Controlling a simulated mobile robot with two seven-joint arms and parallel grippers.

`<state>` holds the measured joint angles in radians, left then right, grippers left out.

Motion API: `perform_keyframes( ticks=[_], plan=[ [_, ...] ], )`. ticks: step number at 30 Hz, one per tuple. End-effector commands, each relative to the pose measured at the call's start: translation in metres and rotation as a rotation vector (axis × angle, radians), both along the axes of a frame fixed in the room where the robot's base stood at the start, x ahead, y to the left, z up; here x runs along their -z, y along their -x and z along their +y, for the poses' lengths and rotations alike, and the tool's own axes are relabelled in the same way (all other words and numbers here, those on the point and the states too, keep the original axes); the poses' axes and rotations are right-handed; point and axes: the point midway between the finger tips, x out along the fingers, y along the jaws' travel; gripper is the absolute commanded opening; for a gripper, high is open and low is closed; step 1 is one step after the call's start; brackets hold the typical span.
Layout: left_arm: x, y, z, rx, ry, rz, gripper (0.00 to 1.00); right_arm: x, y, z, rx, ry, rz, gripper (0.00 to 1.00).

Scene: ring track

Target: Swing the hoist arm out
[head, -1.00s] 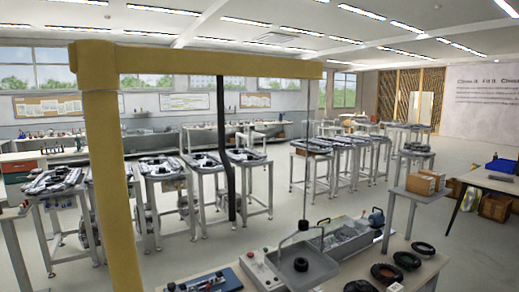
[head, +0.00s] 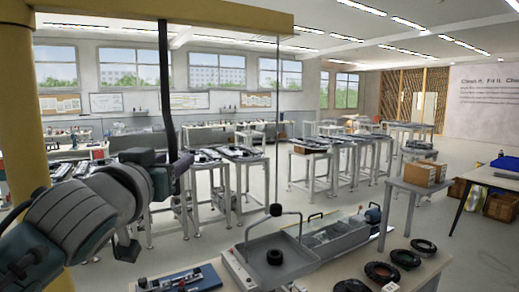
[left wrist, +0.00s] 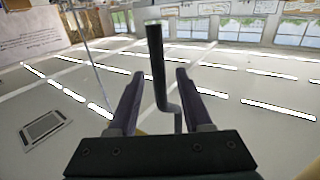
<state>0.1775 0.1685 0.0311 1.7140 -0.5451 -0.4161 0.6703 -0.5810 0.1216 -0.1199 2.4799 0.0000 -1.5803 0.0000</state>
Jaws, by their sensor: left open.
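The hoist is a yellow post (head: 25,130) at the left with a yellow beam (head: 170,20) reaching right across the top of the head view. A dark bent bar (head: 164,85) hangs from the beam; it also shows in the left wrist view (left wrist: 157,70). My left gripper (head: 176,175) is at the bar's lower part. In the left wrist view its two fingers (left wrist: 158,97) are apart, with the bar visible between them; contact is unclear. A thin line (head: 277,120) hangs from the beam's far end to a small weight (head: 275,210). My right gripper is out of view.
Below the line, a grey tray (head: 300,262) holding a black ring stands on the near bench (head: 425,280). Several dark rings lie at the bench's right. A small table (head: 425,190) bears cardboard boxes. Rows of workstations stand behind, with open floor between them.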

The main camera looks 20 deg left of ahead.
Motion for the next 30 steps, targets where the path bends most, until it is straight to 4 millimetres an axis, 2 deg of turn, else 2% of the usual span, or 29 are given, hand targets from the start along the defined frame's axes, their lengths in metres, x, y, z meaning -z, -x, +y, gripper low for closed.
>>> perform_keyframes(
  ticks=[3,9,21,30],
  plan=[
    [-0.002,-0.016,0.005,-0.001,0.0,0.001,0.5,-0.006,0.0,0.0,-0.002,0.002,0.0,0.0],
    [0.0,-0.033,0.009,-0.001,0.0,0.001,0.5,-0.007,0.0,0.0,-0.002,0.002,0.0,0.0],
    [0.001,-0.038,0.011,0.0,0.001,0.002,0.5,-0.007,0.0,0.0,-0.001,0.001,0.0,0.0],
    [0.001,-0.038,0.011,0.0,0.001,0.002,0.17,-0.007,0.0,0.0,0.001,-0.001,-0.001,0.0]
  ],
)
